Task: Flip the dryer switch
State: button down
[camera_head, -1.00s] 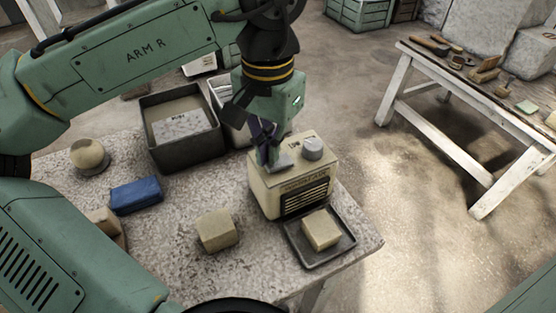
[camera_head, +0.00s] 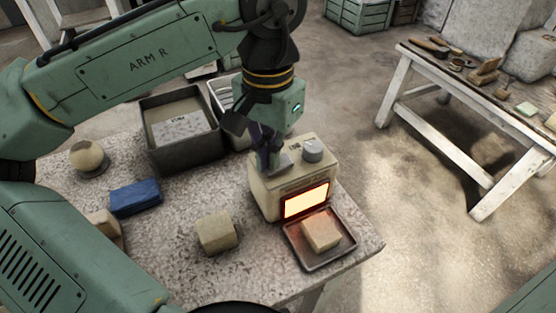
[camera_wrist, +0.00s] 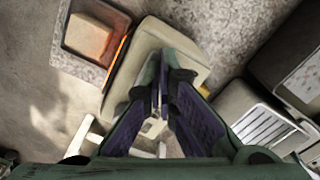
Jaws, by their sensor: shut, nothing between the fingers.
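The cream dryer (camera_head: 265,194) stands on the speckled table, with a round grey knob (camera_head: 313,150) on its top. Its front grille (camera_head: 306,201) glows bright orange-white. My gripper (camera_head: 268,163) is shut and empty, its fingertips down at the dryer's top, left of the knob, by a grey plate-like part (camera_head: 284,163). The fingers hide most of the switch area, so I cannot tell the lever's exact position. In the wrist view the shut fingers (camera_wrist: 160,110) lie over the dryer's top (camera_wrist: 185,50).
A dark tray (camera_head: 343,254) with a pale block (camera_head: 321,232) sits before the grille, lit orange. Another block (camera_head: 217,231), a blue block (camera_head: 136,196), a plaster sphere (camera_head: 87,155) and a dark bin (camera_head: 183,148) stand left. A white workbench (camera_head: 415,62) is at right.

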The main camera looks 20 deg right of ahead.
jog(key=shift+r+p, duration=3.05)
jog(key=shift+r, duration=0.35)
jog(key=shift+f, duration=0.1)
